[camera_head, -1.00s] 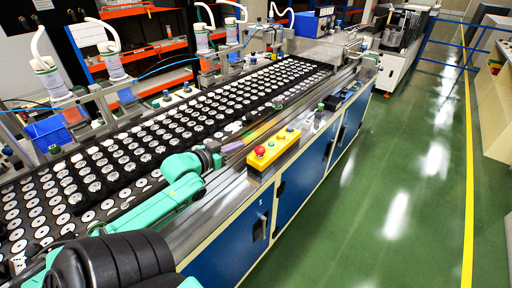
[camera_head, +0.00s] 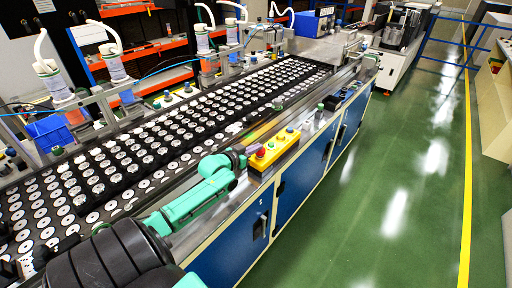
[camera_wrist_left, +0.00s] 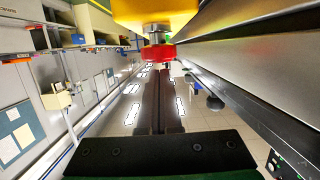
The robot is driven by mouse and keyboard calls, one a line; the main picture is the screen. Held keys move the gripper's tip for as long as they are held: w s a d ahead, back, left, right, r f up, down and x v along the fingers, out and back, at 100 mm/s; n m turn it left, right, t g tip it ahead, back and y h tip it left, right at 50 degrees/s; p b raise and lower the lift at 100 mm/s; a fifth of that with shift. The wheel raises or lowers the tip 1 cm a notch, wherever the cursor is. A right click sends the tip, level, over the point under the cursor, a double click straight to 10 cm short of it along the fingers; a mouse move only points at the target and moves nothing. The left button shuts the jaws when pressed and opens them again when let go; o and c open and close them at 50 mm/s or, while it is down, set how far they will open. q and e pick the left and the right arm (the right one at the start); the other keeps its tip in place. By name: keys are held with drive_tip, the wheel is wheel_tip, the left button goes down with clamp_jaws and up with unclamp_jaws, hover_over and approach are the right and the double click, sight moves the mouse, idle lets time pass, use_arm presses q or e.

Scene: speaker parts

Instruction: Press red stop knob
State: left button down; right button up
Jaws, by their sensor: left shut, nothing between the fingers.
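The red stop knob (camera_head: 260,153) sits on the left end of the yellow control box (camera_head: 277,148), on the front rail of the conveyor. My left gripper (camera_head: 247,150) is at the left side of the knob, very close to it. In the left wrist view the red knob (camera_wrist_left: 158,52) hangs below the yellow box (camera_wrist_left: 155,14), as the picture is turned over. The shut, empty fingers (camera_wrist_left: 158,75) point at the knob, with their tips just short of it or at it; I cannot tell whether they touch. My right gripper is not in view.
Other small buttons (camera_head: 289,130) sit on the same box, right of the knob. The conveyor (camera_head: 150,150) behind carries rows of round speaker parts. Blue cabinets (camera_head: 290,190) stand below the rail. The green floor (camera_head: 370,200) to the right is clear.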

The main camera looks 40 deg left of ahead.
use_arm(q)
drive_tip(key=shift+f, duration=0.1)
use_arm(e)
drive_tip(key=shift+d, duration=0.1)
use_arm(q)
wheel_tip(320, 180, down, 2)
drive_tip(key=shift+f+b, duration=0.15)
drive_tip(key=shift+b, duration=0.8)
drive_tip(key=shift+s+d, duration=0.1)
drive_tip(key=shift+s, duration=0.05)
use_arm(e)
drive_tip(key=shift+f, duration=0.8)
use_arm(q)
drive_tip(key=shift+f, duration=0.1)
drive_tip(key=shift+r+p, duration=0.25)
drive_tip(key=shift+p, duration=0.15)
drive_tip(key=r+p, duration=0.2)
drive_tip(key=r, duration=0.1)
drive_tip(key=r+p, duration=0.2)
drive_tip(key=shift+w+r, duration=0.2)
drive_tip(key=shift+w, duration=0.05)
drive_tip(key=b+v, duration=0.2)
drive_tip(key=v, duration=0.8)
drive_tip(key=shift+f, duration=0.35)
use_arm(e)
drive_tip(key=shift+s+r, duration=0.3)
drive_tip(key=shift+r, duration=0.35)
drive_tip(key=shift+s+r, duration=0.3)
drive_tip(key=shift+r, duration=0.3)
